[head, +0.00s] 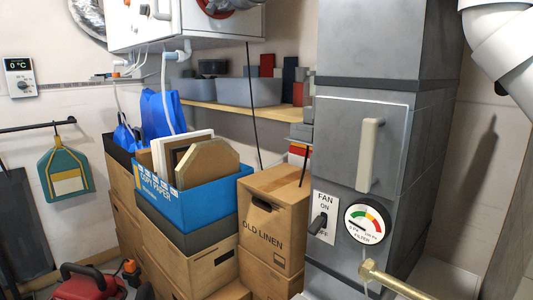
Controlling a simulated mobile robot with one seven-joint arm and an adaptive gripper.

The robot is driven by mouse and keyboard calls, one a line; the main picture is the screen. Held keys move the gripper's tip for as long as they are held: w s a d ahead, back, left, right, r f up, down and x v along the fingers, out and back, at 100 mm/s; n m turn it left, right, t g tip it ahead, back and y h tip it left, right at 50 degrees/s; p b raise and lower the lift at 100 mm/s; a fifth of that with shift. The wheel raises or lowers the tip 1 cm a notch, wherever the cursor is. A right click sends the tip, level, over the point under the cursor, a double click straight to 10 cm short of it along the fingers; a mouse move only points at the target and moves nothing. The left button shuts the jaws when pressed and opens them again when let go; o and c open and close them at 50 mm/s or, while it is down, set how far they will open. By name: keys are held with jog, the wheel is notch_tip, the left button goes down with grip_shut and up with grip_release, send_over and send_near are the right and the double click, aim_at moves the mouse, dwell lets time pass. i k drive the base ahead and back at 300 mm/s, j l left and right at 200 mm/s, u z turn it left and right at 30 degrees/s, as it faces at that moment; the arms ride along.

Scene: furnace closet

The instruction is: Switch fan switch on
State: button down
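The fan switch (318,223) is a dark toggle lever on a white plate (325,202) marked FAN, ON above and OFF below. The plate is on the lower left front of the grey furnace cabinet (362,85). The lever is small and seen at an angle, so I cannot tell for sure whether it sits at ON or OFF. My gripper is not recognisable in the head view. Nothing is seen touching the switch.
A round filter gauge (366,222) is right of the switch, below a pale door handle (369,155). A brass-coloured pipe (398,282) juts out at lower right. Stacked boxes, including OLD LINEN (262,240), stand close left. A red object (92,283) sits at lower left.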

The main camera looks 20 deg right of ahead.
aim_at(316, 225)
jog(key=z, duration=0.45)
jog(key=k+z, duration=0.15)
jog(key=z, duration=0.75)
jog(key=k+l, duration=0.05)
jog(key=l, duration=0.05)
